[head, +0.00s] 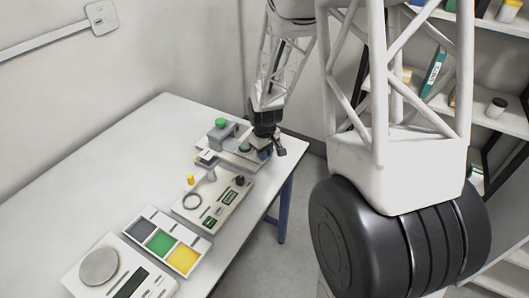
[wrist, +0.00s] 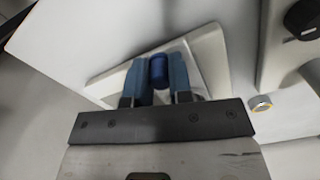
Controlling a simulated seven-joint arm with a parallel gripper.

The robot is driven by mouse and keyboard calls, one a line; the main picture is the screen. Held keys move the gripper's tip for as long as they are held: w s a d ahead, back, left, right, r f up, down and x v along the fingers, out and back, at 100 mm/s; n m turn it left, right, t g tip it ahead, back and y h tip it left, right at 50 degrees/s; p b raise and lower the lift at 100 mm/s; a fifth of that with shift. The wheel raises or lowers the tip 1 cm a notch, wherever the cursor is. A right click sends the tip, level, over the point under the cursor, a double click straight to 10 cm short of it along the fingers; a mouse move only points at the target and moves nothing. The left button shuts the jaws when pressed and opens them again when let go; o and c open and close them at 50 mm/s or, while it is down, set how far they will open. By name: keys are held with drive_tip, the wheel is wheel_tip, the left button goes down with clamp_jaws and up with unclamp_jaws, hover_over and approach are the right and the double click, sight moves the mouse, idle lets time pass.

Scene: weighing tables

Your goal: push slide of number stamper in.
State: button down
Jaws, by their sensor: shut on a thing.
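The number stamper appears to be the grey device with a green button (head: 220,123) at the far end of the table. A pale base (head: 238,158) extends from it toward the table's right edge. My gripper (head: 266,147) is low at the right end of this base. In the wrist view my gripper (wrist: 160,88) has its two blue-grey fingers on either side of a blue cylindrical knob (wrist: 159,66), shut on it. The knob stands over a pale wedge-shaped plate (wrist: 207,58). Whether the knob belongs to the slide cannot be told, and the slide's position is not clear.
A pale instrument with dials (head: 213,203) stands nearer on the white table (head: 90,190). A tray of grey, green and yellow compartments (head: 140,232) and a scale with a round pan (head: 99,266) are nearer still. A small ring-shaped thing (wrist: 261,103) lies right of my gripper.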

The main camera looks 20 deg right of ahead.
drive_tip(key=w+a, duration=0.7)
drive_tip(key=shift+w+a+r, duration=0.1)
drive_tip(key=shift+w+a, duration=0.1)
drive_tip(key=shift+w, duration=0.05)
drive_tip(key=c, duration=1)
unclamp_jaws()
drive_tip(key=shift+r, duration=0.1)
drive_tip(key=shift+r, duration=3.75)
